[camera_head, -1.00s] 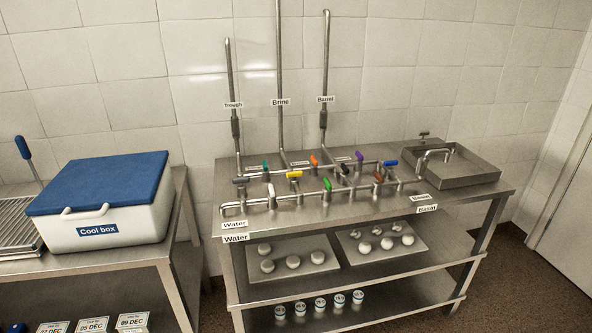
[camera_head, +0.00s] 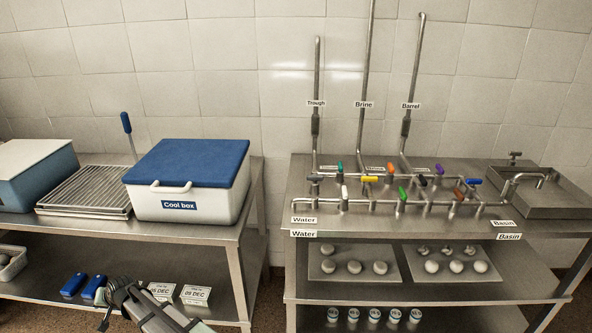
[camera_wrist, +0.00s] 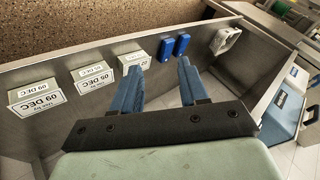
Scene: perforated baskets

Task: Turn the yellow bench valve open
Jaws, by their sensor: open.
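The yellow valve handle (camera_head: 369,179) is on the pipework on the right-hand steel bench, left of an orange handle. It lies roughly level, to the left of the middle of the pipe rows. My gripper shows at the lower left of the head view, low in front of the left bench, far from the valve. In the wrist view my gripper (camera_wrist: 160,82) is open, with two blue fingers apart and nothing between them. The wrist view faces the left bench's lower shelf, and the valve is not in it.
Other coloured handles, such as green (camera_head: 403,194) and white (camera_head: 344,192), crowd around the yellow one. Upright pipes (camera_head: 316,100) rise behind. A cool box (camera_head: 205,205) stands on the left bench. Date cards (camera_wrist: 37,93) and blue blocks (camera_wrist: 182,44) lie near my fingers.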

